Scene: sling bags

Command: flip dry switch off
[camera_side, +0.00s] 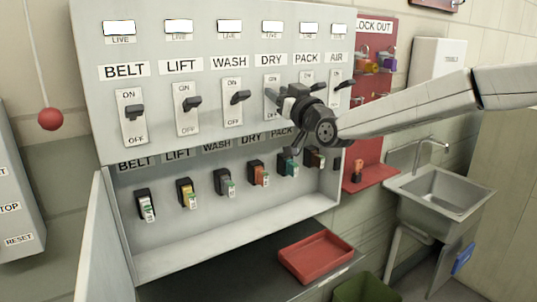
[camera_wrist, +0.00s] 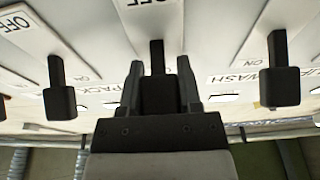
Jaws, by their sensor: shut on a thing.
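The dry switch (camera_side: 271,83) is a white plate marked ON at the top and OFF below, under the DRY label on the grey panel. My gripper (camera_side: 276,97) is in front of it and hides much of its lower part. In the wrist view, the black dry lever (camera_wrist: 156,56) stands between the two fingers of my gripper (camera_wrist: 160,78), which is shut on it. The lever's exact angle is hard to tell. The DRY lamp (camera_side: 271,27) above is lit white over a LIVE label.
The wash lever (camera_side: 240,97) and pack lever (camera_wrist: 59,95) stand close on either side. Lift (camera_side: 193,102) and belt (camera_side: 134,111) levers are farther left. Below is an open box with several coloured breakers, including an orange one (camera_side: 258,174). A red tray (camera_side: 317,256) lies underneath.

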